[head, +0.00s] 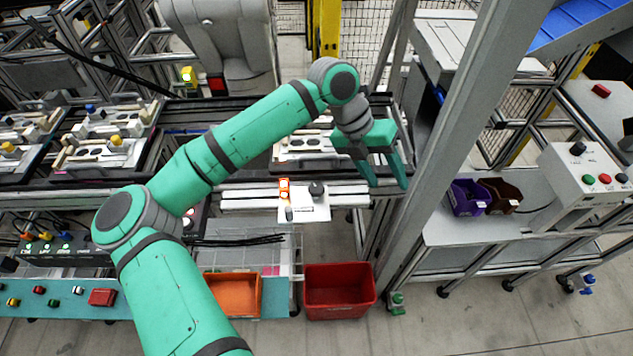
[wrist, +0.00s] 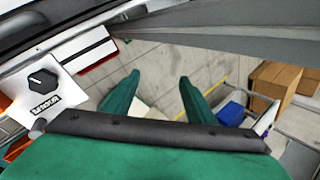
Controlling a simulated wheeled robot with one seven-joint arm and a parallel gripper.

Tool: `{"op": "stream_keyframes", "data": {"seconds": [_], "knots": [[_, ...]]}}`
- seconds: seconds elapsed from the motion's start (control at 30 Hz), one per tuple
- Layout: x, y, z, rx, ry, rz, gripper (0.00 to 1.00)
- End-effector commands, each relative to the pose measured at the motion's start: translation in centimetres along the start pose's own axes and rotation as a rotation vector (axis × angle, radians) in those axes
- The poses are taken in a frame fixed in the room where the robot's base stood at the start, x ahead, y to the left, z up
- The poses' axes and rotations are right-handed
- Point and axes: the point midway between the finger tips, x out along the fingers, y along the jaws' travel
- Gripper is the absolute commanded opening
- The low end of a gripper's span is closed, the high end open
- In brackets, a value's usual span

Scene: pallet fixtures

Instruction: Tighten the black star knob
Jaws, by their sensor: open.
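The black star knob (head: 317,188) sits on a white plate (head: 312,211) fixed at the front rail of the conveyor. In the wrist view the knob (wrist: 42,80) shows at the left on the same plate, above a dark label. My gripper (head: 388,187) is to the right of the knob, with its green fingers pointing down. In the wrist view the fingers (wrist: 157,95) are spread apart with only floor and background between them. My gripper is open, empty and not touching the knob.
A lit orange indicator (head: 284,188) stands left of the knob. A grey upright post (head: 462,130) rises right of my gripper. A red bin (head: 340,290) and an orange bin (head: 232,293) sit below. Pallets with fixtures (head: 300,148) lie on the conveyor behind.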

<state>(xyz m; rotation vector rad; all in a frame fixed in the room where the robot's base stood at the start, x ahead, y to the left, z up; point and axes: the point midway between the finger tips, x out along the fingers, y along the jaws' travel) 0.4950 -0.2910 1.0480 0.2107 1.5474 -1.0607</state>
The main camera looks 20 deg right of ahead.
Motion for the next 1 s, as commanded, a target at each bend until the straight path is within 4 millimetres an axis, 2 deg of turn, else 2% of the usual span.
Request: {"op": "stream_keyframes", "data": {"seconds": [0.03, 0.1, 0.2, 0.33, 0.47, 0.57, 0.67, 1.0], "knots": [[-1.3, 2.4, -0.1, -0.024, 0.011, 0.095, 0.50], [-2.9, 5.3, -0.4, -0.060, 0.026, 0.208, 0.50], [-5.2, 8.6, -0.8, -0.104, 0.041, 0.344, 0.50], [-7.7, 11.6, -1.4, -0.150, 0.053, 0.466, 0.50], [-9.0, 12.8, -1.8, -0.172, 0.060, 0.523, 0.50], [-8.8, 13.4, -1.9, -0.177, 0.062, 0.534, 0.50], [-7.8, 13.9, -2.0, -0.176, 0.063, 0.532, 0.50], [-2.7, 16.7, -2.6, -0.176, 0.062, 0.529, 0.50]]}}
